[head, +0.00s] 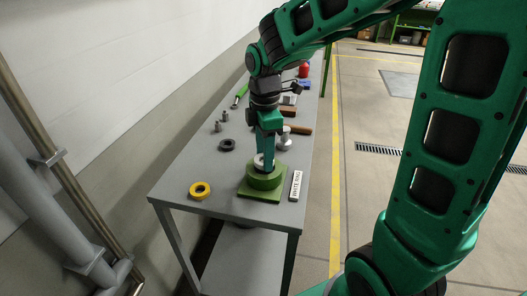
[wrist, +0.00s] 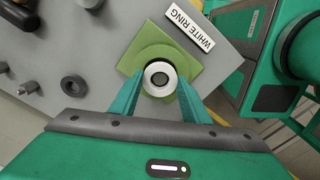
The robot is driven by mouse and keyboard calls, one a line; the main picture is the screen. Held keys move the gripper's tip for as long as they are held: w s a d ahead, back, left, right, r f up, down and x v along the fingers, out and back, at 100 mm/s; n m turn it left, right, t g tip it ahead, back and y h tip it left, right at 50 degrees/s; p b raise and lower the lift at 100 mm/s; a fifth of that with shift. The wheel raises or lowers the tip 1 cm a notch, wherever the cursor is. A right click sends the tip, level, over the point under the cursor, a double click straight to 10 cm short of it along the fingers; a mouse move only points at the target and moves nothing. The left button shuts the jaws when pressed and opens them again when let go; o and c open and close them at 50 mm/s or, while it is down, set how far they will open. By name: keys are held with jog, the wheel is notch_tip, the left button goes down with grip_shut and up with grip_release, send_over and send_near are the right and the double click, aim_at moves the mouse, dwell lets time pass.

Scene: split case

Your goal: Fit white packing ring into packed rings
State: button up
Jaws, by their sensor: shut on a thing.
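The white packing ring (wrist: 151,69) is between the fingertips of my gripper (wrist: 160,88), which is shut on it. In the wrist view the ring lies over the round green housing (wrist: 150,53), with a dark round centre showing through its hole. In the head view my gripper (head: 264,160) points down at the housing (head: 264,182), and a little of the white ring (head: 258,158) shows at its top. I cannot tell whether the ring is above the bore or partly in it. The packed rings are hidden inside the housing.
The housing stands on a square green base near the grey table's (head: 225,196) front edge. A "WHITE RING" label (head: 296,186) lies to its right. Small metal parts and tools lie farther back.

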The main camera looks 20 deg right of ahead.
jog(key=shift+f, duration=0.75)
jog(key=o, duration=1.1)
notch_tip(320, 180, up, 11)
jog(key=shift+f, duration=0.15)
jog(key=s+d+f+m, duration=0.3)
jog(key=s+d+m, duration=0.5)
jog(key=s+m, duration=0.3)
jog(key=s+d+f+m, duration=0.4)
jog(key=s+d+m, duration=0.5)
jog(key=s+m, duration=0.3)
jog(key=shift+s+d+f, duration=0.15)
jog(key=shift+s+d, duration=0.05)
